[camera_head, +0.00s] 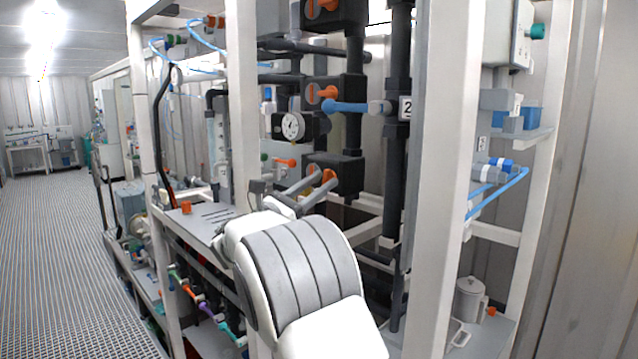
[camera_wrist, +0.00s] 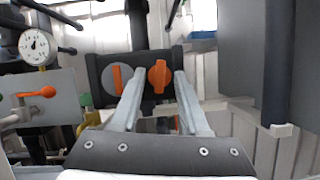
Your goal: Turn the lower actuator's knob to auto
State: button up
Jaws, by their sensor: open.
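The lower actuator (camera_head: 349,172) is a black box on the pipework, low in the rack in the head view. In the wrist view the same black box (camera_wrist: 93,62) is straight ahead. Its orange knob (camera_wrist: 160,76) points up and down in that view, beside a grey disc (camera_wrist: 106,74) with an orange bar. A bit of the knob (camera_head: 329,175) shows in the head view. My gripper (camera_wrist: 160,82) is open, its two fingers on either side of the knob. In the head view my gripper (camera_head: 322,182) reaches the box front. Contact and knob markings cannot be made out.
Other black actuators with orange knobs sit above, one in the middle (camera_head: 325,93) and one at the top (camera_head: 322,8). A round gauge (camera_head: 292,126) and an orange-handled valve (camera_wrist: 42,93) are to the left. White frame posts (camera_head: 449,180) stand close to my arm.

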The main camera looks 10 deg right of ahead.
grip_shut()
jog(key=shift+m+g, duration=0.3)
jog(key=shift+m, duration=0.4)
jog(key=m+g+b, duration=0.1)
jog(key=m, duration=0.2)
jog(key=shift+w+a+g+h, duration=0.1)
jog(key=shift+g+h, duration=0.2)
jog(key=shift+h, duration=0.1)
jog(key=m+g, duration=0.1)
jog(key=m, duration=0.3)
jog(key=m+g+y+p, duration=0.1)
jog(key=m+g, duration=0.1)
jog(key=m, duration=0.2)
jog(key=r+m+g, duration=0.1)
jog(key=m+g, duration=0.1)
jog(key=m, duration=0.2)
jog(key=shift+w, duration=0.15)
jog(key=shift+m+g+y+p, duration=0.3)
jog(key=shift+m+y+p, duration=0.4)
jog(key=shift+m, duration=0.8)
